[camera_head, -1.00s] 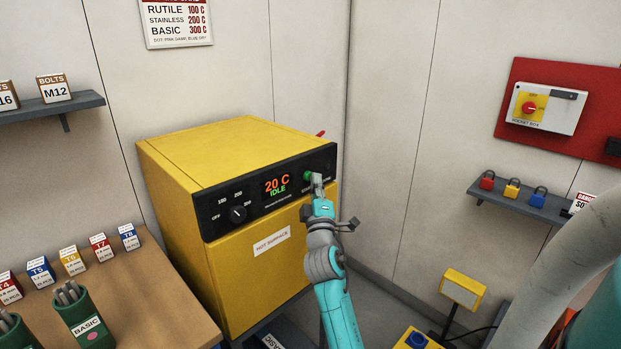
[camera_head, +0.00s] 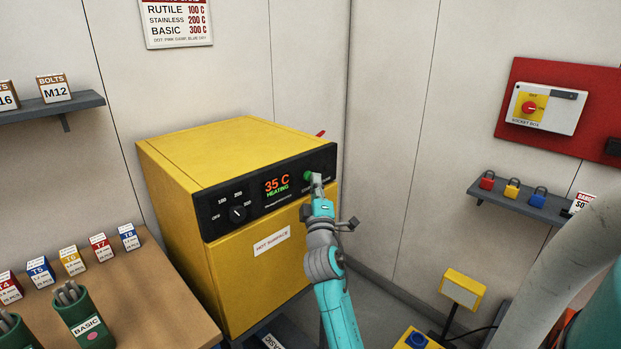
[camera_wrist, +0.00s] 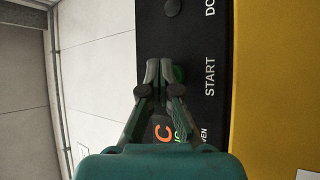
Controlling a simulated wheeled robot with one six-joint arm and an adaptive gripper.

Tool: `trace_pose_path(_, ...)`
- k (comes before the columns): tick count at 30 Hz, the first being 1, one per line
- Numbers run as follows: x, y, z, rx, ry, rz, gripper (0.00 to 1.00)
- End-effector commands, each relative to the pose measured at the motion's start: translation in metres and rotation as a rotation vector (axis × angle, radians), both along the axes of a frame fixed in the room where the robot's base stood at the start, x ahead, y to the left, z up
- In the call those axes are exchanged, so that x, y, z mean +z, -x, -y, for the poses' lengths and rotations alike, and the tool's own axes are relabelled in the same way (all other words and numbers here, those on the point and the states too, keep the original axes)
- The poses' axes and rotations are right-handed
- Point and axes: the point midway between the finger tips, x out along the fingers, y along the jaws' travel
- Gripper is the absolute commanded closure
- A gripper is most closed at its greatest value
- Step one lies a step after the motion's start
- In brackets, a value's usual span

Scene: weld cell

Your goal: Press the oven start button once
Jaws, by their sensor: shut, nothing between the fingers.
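The yellow oven (camera_head: 250,270) stands against the back wall with a black control panel (camera_head: 225,213) across its upper front. Its display (camera_head: 277,185) reads 35 C and HEATING. The green start button (camera_head: 308,176) is at the right part of the panel. My gripper (camera_head: 317,180) is shut and empty, its tips at the button. In the wrist view the shut fingertips (camera_wrist: 160,70) cover much of the green button (camera_wrist: 179,74), beside the word START. I cannot tell whether the tips still touch it. A dial (camera_head: 238,213) sits left of the display.
A wooden bench (camera_head: 150,300) with small boxes and green rod holders (camera_head: 85,315) is at the left. A shelf with padlocks (camera_head: 511,190) and a red board with a switch box (camera_head: 546,108) are on the right wall. A yellow-framed stand (camera_head: 462,290) is on the lower right.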

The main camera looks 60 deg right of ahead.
Motion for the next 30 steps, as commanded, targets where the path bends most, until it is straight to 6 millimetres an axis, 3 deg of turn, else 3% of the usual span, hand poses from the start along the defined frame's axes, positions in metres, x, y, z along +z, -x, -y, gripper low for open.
trace_pose_path(9,0.0,0.014,-0.003,0.0,0.0,0.0,1.0)
trace_pose_path(20,0.0,0.017,-0.004,-0.001,0.0,0.0,1.0)
trace_pose_path(30,-0.001,0.044,-0.01,-0.001,0.0,-0.001,1.0)
